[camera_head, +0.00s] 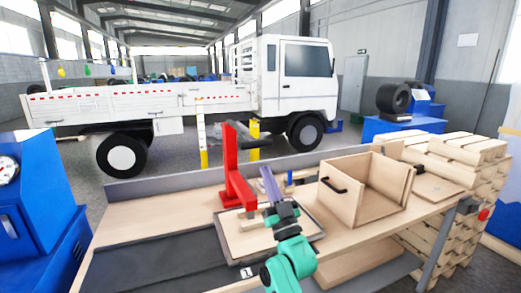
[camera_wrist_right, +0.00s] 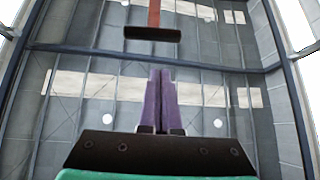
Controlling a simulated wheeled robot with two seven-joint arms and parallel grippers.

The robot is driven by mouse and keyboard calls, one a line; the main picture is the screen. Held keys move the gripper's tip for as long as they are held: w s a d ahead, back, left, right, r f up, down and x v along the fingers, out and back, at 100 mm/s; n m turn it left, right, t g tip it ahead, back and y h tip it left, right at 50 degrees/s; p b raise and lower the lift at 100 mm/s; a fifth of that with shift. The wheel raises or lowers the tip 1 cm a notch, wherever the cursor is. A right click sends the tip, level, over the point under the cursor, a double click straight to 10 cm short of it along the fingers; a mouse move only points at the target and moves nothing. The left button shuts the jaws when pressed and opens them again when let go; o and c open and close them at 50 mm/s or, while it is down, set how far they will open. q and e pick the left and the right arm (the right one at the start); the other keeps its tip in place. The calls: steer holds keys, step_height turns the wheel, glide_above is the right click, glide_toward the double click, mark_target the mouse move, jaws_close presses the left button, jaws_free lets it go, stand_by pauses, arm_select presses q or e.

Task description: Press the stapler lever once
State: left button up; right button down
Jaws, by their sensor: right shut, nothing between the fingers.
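In the right wrist view the fingers (camera_wrist_right: 160,75) point up toward a red bar with a dark crosspiece (camera_wrist_right: 152,34), which looks like the stapler's lever. A gap shows between fingertips and crosspiece. My left gripper is not in view.
A wooden box (camera_head: 345,205) with a dark handle stands right of the stapler. A dark mat (camera_head: 150,250) covers the front left of the bench. Stacked timber (camera_head: 470,165) lies at the right. A white truck (camera_head: 290,85) stands behind the bench.

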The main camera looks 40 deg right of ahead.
steer(key=shift+s+d+r+m+t+h, duration=0.15)
steer(key=shift+s+r+m+h, duration=0.05)
steer(key=shift+s+r+h, duration=0.25)
steer(key=shift+s+d+r+m+t+h, duration=0.2)
steer(key=shift+r+h, duration=0.15)
steer(key=shift+r, duration=0.15)
steer(key=p+x, duration=0.5)
steer(key=x, duration=0.5)
steer(key=f, duration=0.1)
steer(key=w+f, duration=0.1)
steer(key=f+p, duration=0.1)
steer(key=shift+w+d+f, duration=0.35)
steer(key=shift+w, duration=0.05)
